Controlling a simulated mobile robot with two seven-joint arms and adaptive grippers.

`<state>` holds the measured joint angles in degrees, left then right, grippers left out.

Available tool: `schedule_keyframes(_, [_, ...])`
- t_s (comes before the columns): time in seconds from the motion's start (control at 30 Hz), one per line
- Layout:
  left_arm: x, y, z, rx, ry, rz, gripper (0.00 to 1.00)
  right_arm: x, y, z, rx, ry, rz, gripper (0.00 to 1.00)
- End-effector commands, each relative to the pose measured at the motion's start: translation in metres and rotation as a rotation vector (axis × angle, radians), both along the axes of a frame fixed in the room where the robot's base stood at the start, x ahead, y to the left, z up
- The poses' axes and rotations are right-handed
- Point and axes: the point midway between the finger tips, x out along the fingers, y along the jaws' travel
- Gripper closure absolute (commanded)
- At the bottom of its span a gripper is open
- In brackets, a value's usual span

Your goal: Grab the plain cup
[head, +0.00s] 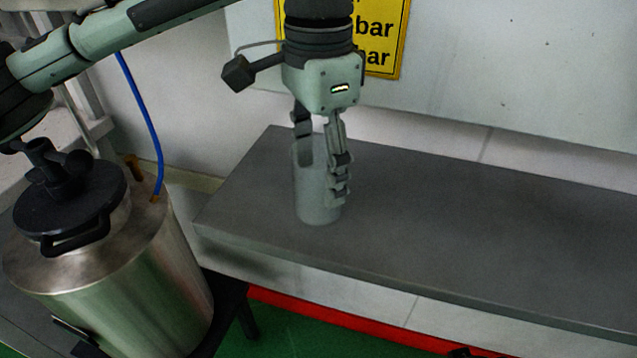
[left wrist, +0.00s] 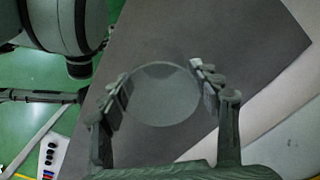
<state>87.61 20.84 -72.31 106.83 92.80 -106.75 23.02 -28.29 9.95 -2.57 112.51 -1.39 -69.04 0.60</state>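A plain grey cup (head: 309,200) stands upright on the dark grey table near its left end. My left gripper (head: 325,172) comes down over it from above, one finger on the far side and one on the near right side. In the left wrist view, the cup's round top (left wrist: 165,98) lies between the two finger pads of the left gripper (left wrist: 160,82), and I see no clear gap on either side. The left gripper looks shut on the cup, with the cup's base at the table surface. My right gripper does not show.
The table (head: 470,230) is bare to the right of the cup. A steel tank (head: 110,270) with a black lid and a blue hose stands at the left, lower than my left arm. A wall with a yellow sign (head: 386,40) is behind the table.

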Motion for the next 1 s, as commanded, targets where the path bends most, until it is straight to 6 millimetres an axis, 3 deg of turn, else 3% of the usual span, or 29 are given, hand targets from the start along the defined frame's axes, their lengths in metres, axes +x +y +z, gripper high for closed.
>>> schedule_keyframes(0.03, [0.0, 0.0, 0.0, 0.0, 0.0, 0.0, 0.48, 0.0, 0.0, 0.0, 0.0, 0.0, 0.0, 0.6])
schedule_keyframes(0.2, [0.0, 0.0, 0.0, 0.0, 0.0, 0.0, 0.67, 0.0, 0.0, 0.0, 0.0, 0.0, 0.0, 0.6])
schedule_keyframes(0.57, [0.0, 0.0, 0.007, -0.001, -0.002, 0.0, 0.67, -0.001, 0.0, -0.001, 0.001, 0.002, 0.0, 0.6])
schedule_keyframes(0.8, [0.001, -0.001, 0.042, -0.001, -0.003, 0.001, 0.67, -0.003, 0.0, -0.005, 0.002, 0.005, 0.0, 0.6])
schedule_keyframes(1.0, [-0.035, 0.027, 0.068, -0.001, -0.005, -0.001, 0.67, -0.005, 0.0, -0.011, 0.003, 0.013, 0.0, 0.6])
